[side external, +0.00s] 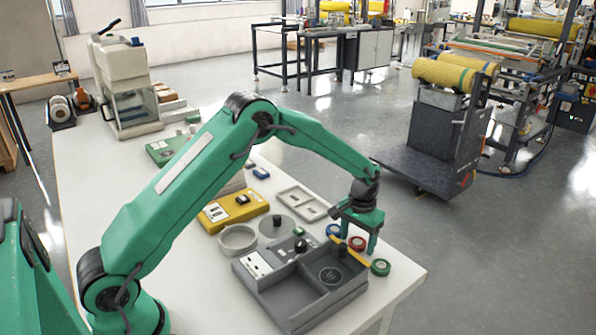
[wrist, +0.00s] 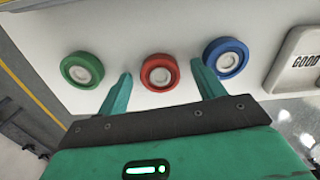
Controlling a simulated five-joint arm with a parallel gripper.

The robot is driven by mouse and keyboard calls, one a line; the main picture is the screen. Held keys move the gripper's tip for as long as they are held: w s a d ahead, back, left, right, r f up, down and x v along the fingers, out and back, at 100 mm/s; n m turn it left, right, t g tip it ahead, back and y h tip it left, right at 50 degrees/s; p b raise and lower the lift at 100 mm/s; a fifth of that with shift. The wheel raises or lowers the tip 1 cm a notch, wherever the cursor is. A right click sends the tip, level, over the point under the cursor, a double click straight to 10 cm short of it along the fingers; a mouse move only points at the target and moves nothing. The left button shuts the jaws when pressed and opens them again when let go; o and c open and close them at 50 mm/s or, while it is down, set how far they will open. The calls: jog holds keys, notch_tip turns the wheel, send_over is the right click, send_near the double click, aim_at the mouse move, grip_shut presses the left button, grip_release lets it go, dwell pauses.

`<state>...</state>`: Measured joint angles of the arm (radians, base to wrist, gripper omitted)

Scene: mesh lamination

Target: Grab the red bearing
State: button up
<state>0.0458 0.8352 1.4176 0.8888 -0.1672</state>
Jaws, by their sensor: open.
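The red bearing (wrist: 145,74) is a ring with a pale centre and lies on the white table. In the wrist view it shows between the two green fingers of my gripper (wrist: 161,69), touching neither in the picture. The gripper is open and empty. In the side view the gripper (side external: 359,241) points down over the red bearing (side external: 357,243). I cannot tell how far the fingertips are above the table. A green bearing (wrist: 82,70) lies to the left and a blue bearing (wrist: 226,57) to the right in the wrist view.
A grey compartment tray (side external: 318,309) stands close beside the bearings, with a yellow pen-like bar (side external: 350,252) by its rim. A pale tray (side external: 301,203) marked GOOD in the wrist view lies beyond the blue bearing. The table edge (side external: 408,292) is near the green bearing.

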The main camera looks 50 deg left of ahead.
aim_at(357, 242)
jog(key=shift+c, duration=0.5)
jog(key=c, duration=1)
jog(key=shift+r, duration=0.1)
jog(key=shift+r, duration=0.5)
notch_tip(357, 242, up, 3)
jog(key=shift+d+r, duration=0.1)
jog(key=shift+r, duration=0.05)
jog(key=s+d+r, duration=0.6)
jog(key=d, duration=0.3)
jog(key=shift+s+d+r, duration=0.2)
jog(key=shift+d+r, duration=0.05)
jog(key=shift+d, duration=0.05)
